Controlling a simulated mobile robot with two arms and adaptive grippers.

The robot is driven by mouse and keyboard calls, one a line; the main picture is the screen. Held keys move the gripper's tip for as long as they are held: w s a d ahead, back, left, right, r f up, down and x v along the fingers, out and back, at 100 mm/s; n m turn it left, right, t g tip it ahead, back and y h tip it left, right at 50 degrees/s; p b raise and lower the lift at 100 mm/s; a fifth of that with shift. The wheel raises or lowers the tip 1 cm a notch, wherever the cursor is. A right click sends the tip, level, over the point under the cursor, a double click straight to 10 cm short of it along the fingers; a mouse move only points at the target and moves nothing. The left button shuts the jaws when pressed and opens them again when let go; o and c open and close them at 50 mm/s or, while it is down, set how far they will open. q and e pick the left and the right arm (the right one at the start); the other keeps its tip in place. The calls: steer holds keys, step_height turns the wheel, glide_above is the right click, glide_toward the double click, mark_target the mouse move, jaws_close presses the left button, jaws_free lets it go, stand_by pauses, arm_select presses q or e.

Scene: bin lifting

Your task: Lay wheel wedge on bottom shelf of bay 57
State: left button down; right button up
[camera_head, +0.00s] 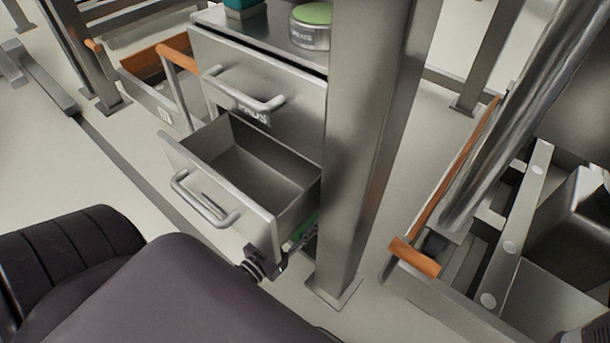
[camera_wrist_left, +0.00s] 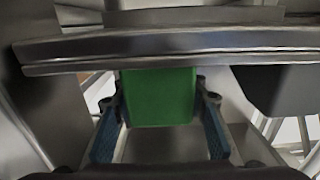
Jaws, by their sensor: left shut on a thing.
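The wheel wedge (camera_wrist_left: 160,98) appears as a plain green block between the blue-padded fingers of my left gripper (camera_wrist_left: 160,106) in the left wrist view. My left gripper is shut on it. A metal edge crosses in front of the block's far end and hides it. In the head view only a green sliver of the wedge (camera_head: 303,232) shows, low behind the open drawer's front. My left gripper (camera_head: 268,262) is mostly hidden there by my arm and the drawer. No number for bay 57 is readable. My right gripper is not seen.
A lower drawer (camera_head: 222,195) stands open and empty above my left gripper. A metal post (camera_head: 365,150) rises close to its right. A grease tin (camera_head: 311,27) with a green top sits on the cabinet. A bin with an orange handle (camera_head: 415,258) stands at right.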

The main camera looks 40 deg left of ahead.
arm_select(q)
steer(key=c, duration=1.1)
jaws_free()
steer(key=shift+s+f, duration=0.1)
steer(key=shift+f, duration=0.05)
